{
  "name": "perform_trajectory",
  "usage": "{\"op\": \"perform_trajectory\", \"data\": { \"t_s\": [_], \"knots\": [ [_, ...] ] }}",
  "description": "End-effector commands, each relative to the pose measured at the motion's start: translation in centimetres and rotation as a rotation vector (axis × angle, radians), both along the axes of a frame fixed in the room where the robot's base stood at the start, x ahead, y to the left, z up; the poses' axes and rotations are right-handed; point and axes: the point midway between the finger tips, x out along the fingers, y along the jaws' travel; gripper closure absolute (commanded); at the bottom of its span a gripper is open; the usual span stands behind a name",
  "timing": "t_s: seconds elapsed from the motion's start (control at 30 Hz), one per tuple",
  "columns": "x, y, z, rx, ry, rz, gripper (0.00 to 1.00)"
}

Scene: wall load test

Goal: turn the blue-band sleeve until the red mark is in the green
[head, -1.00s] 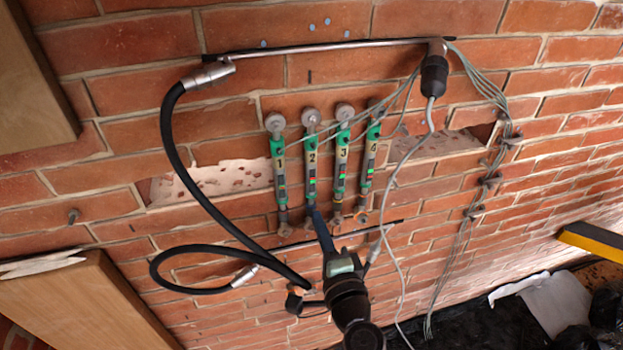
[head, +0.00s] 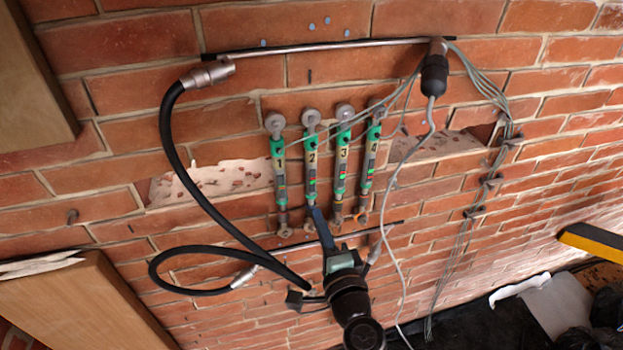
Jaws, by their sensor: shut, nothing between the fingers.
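Several green-and-grey rods numbered 1 to 4 hang side by side on the brick wall, each with a small coloured window. My gripper (head: 315,209) is shut at the lower end of rod 2 (head: 311,160), with nothing seen held. Its fingers hide the lower sleeve there, so I cannot see a blue band or tell if the fingers touch it. Green shows in rod 2's window (head: 311,183); a red mark in it is too small to make out. Rod 1 (head: 280,165), rod 3 (head: 341,160) with some red showing, and rod 4 (head: 369,160) stand beside it.
A black hose (head: 176,150) loops left of the rods and a grey cable (head: 396,190) hangs on their right. Thin metal bars (head: 320,47) run above and below. A wooden board (head: 90,310) stands lower left, a yellow-edged level (head: 590,243) at right.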

Motion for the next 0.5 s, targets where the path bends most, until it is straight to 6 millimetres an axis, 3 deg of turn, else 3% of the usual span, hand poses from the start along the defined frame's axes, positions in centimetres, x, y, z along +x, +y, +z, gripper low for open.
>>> {"op": "perform_trajectory", "data": {
  "t_s": [0.5],
  "knots": [
    [-0.24,0.7,-0.04,0.0,0.001,0.0,1.0]
  ]
}}
